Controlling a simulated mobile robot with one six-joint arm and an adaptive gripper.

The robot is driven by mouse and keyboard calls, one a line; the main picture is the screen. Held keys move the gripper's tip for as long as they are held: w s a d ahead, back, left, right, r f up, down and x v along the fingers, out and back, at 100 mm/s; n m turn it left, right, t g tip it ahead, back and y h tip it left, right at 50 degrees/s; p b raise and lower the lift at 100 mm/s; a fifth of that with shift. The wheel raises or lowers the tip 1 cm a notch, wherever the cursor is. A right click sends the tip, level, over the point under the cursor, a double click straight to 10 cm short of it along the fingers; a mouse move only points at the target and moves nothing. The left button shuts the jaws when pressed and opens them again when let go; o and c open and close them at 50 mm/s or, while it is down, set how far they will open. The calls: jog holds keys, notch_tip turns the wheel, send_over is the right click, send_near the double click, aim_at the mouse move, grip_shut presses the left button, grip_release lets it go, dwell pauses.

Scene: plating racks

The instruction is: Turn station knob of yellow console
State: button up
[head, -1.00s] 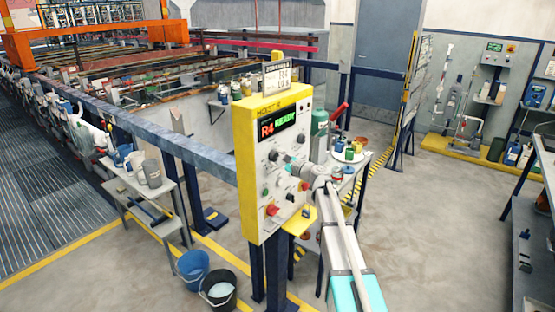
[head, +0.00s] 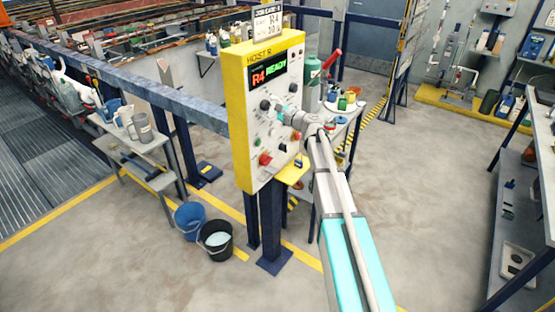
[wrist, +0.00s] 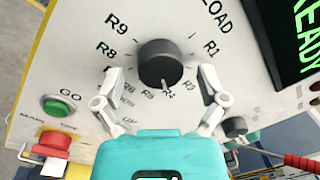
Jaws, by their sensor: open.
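The yellow console (head: 238,125) stands on a dark blue post, with a white front panel and a display (head: 268,74) reading "R4 READY". In the wrist view, the round black station knob (wrist: 158,62) sits amid the labels LOAD, R1, R8 and R9, its pointer towards R4. In the head view the knob (head: 265,104) shows just left of my gripper (head: 285,112). In the wrist view my gripper (wrist: 160,90) is open, one finger at each lower side of the knob. No clear contact shows between fingers and knob.
A green GO button (wrist: 58,107) and a red button (wrist: 52,144) lie left of the knob. A small black knob (wrist: 235,126) is at right. A red-handled lever (head: 331,62) stands behind the console. Buckets (head: 215,240) stand on the floor below.

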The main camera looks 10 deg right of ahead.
jog(key=shift+n, duration=0.3)
jog(key=n, duration=0.5)
jog(key=shift+n+y, duration=0.3)
jog(key=shift+n, duration=0.1)
jog(key=n+g, duration=0.1)
jog(key=n, duration=0.5)
jog(key=shift+w+d+r, duration=0.1)
jog(key=shift+r, duration=0.05)
jog(key=n, duration=0.6)
jog(key=shift+p, duration=0.4)
jog(key=n, duration=0.6)
jog(key=shift+r+g+p, duration=0.1)
jog(key=shift+g+p, duration=0.25)
jog(key=shift+g, duration=0.05)
jog(key=v, duration=1.4)
jog(key=s+a+f+g+h+b, duration=0.1)
jog(key=s+a+f+g+b, duration=0.1)
jog(key=f, duration=0.5)
jog(key=s+a+f+m+g+h+b, duration=0.1)
jog(key=s+a+f+g+h+b, duration=0.1)
jog(key=s+f, duration=0.5)
jog(key=s+a+f+g+h+b, duration=0.1)
jog(key=s+a+f+g+b, duration=0.2)
jog(key=f, duration=0.6)
jog(key=s+a+b, duration=0.1)
jog(key=a+b, duration=0.1)
jog(key=b, duration=0.1)
jog(key=shift+s+a+m+g+b, duration=0.2)
jog(key=shift+s+m+g+b, duration=0.1)
